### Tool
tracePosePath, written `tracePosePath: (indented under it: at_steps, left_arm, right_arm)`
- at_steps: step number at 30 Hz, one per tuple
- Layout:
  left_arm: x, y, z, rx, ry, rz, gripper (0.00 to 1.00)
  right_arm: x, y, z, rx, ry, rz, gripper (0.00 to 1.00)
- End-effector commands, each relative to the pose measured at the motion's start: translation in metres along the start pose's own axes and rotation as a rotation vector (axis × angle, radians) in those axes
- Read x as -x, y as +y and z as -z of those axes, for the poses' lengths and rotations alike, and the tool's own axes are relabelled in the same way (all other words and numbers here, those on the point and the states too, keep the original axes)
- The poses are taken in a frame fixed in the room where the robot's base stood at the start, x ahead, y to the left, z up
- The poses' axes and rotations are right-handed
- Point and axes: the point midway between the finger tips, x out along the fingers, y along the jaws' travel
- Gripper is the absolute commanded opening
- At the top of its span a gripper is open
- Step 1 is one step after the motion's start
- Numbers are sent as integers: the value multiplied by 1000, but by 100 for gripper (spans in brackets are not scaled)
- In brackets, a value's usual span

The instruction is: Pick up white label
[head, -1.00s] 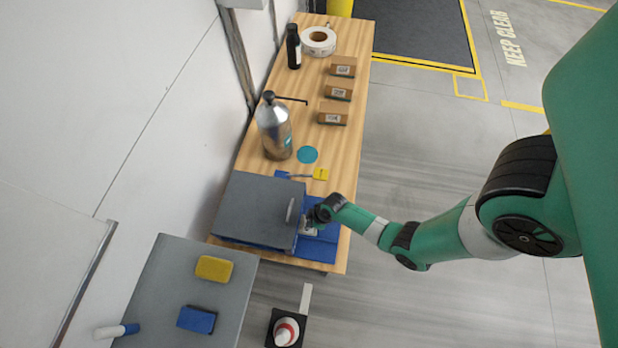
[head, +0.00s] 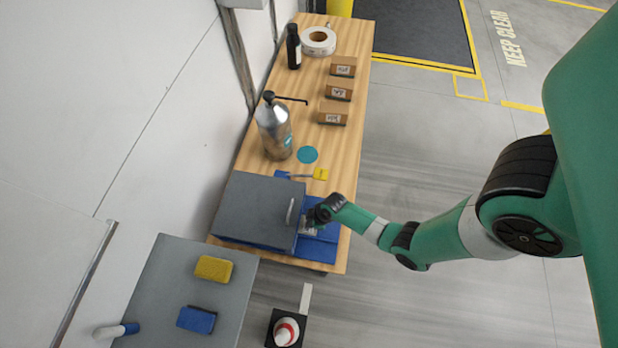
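My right gripper (head: 311,222) is low over the blue mat (head: 320,248) on the wooden bench, just right of the grey box with a handle (head: 255,210). A small pale patch, possibly the white label (head: 309,230), shows at the fingertips. The gripper and wrist hide part of it, so I cannot tell whether the fingers are shut on it. My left gripper is not in view.
Three brown boxes (head: 338,92), a label roll (head: 318,41), a dark bottle (head: 293,46) and a silver pump bottle (head: 274,130) stand farther along the bench (head: 345,150). A grey side table (head: 180,270) holds a yellow sponge (head: 214,269) and a blue sponge (head: 196,319).

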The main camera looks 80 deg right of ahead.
Motion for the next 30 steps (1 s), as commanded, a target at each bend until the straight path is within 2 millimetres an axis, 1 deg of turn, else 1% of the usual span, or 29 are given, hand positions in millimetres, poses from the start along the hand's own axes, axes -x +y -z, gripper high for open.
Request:
tracePosePath:
  at_steps: [10,14,16,19,23,24,26,28,30]
  left_arm:
    - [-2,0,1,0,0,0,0]
    - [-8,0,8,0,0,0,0]
    - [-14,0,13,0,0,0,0]
    - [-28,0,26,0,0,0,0]
    - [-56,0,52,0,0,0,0]
    - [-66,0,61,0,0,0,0]
    - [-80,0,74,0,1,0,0]
    - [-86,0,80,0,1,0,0]
    - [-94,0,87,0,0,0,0]
  right_arm:
    - [2,0,1,0,0,0,0]
    - [12,0,4,0,0,0,0]
    - [21,0,7,0,1,0,0]
    - [41,0,12,0,1,0,0]
    - [82,3,-4,-7,-3,-1,0]
    - [97,4,-9,-9,-2,0,0]
    - [118,6,-17,-10,-3,-1,0]
    - [130,8,-39,-18,-4,-1,0]
    - [142,11,-55,-17,-2,-2,0]
